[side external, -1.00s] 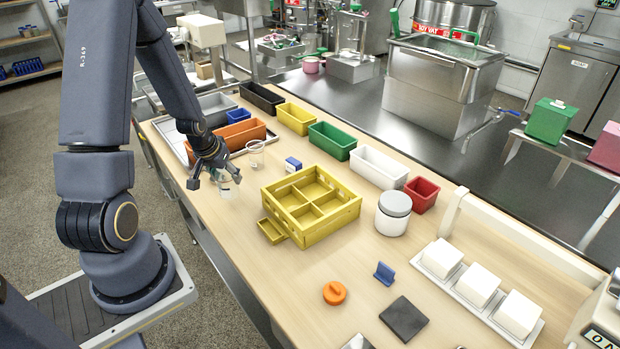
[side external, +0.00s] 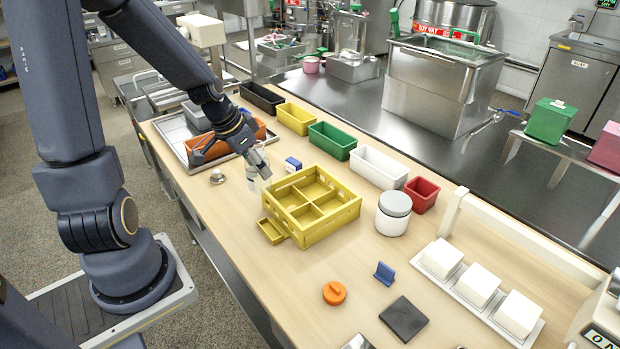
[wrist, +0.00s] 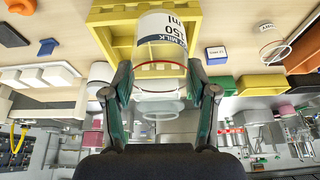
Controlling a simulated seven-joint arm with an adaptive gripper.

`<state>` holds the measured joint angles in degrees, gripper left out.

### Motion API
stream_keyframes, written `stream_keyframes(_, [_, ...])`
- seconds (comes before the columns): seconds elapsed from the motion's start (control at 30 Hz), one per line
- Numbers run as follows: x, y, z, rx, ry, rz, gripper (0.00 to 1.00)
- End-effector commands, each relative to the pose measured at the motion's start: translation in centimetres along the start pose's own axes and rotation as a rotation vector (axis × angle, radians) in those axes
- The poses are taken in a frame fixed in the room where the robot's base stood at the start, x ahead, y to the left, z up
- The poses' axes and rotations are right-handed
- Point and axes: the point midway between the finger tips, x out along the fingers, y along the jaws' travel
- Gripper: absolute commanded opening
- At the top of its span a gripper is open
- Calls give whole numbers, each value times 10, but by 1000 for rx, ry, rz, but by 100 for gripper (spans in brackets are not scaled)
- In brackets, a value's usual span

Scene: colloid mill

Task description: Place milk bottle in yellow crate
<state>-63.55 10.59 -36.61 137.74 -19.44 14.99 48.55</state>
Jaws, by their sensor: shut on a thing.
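My gripper (side external: 260,163) is shut on the milk bottle (side external: 252,182), a clear bottle with a white label. The wrist view shows the bottle (wrist: 162,32) between both fingers, its label reading "MILK" and "150 ml". The yellow crate (side external: 322,231), an open box with compartments, stands on the table just right of the gripper and bottle. In the wrist view the crate (wrist: 108,14) is behind the bottle. The bottle is outside the crate in the side view, partly hidden by my gripper; its exact height above the table is hard to tell.
A small blue-and-white box (side external: 292,164) lies behind the crate. A clear beaker (wrist: 274,46) stands nearby in the wrist view. Coloured bins, including a green one (side external: 332,141), line the back.

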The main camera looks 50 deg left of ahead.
Motion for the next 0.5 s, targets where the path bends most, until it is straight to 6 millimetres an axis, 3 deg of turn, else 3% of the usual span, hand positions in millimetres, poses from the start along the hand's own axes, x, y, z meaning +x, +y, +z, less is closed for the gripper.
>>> stream_keyframes(0.1, [-13, 35, -16, 113, 3, 42, 38])
stream_keyframes(0.2, [-20, 54, -25, 147, 3, 56, 38])
stream_keyframes(0.37, [-18, 55, -36, 155, -1, 68, 38])
stream_keyframes(0.5, [4, 52, -56, 157, -1, 72, 38])
